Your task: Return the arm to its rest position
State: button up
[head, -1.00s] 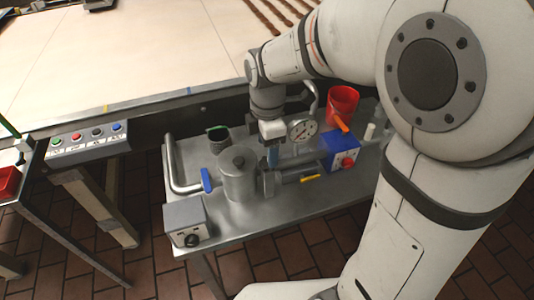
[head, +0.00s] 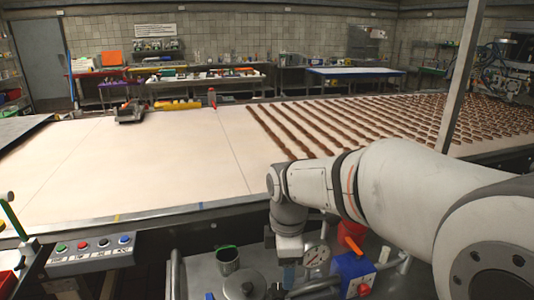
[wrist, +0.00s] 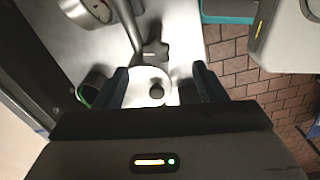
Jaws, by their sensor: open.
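My gripper (head: 288,276) hangs pointing down over the metal side table (head: 198,268), at the lower middle of the head view. My arm reaches in from the right, bent at the wrist. In the wrist view my gripper (wrist: 162,82) is open, its two dark fingers apart with nothing held. The gap between fingertips and lid is hard to judge.
A pressure gauge (head: 316,256), a red cup (head: 351,234) and a blue box (head: 354,272) stand close right of my gripper. A dark cup with a green rim (head: 228,261) is left. Behind runs a wide pale conveyor (head: 150,160) with rows of brown bars (head: 350,120).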

jog(key=s+d+m+t, duration=0.2)
jog(key=s+d+m, duration=0.9)
jog(key=m, duration=0.7)
jog(key=shift+s+m, duration=0.3)
jog(key=shift+m, duration=0.1)
jog(key=shift+f, duration=0.1)
jog(key=shift+c, duration=0.2)
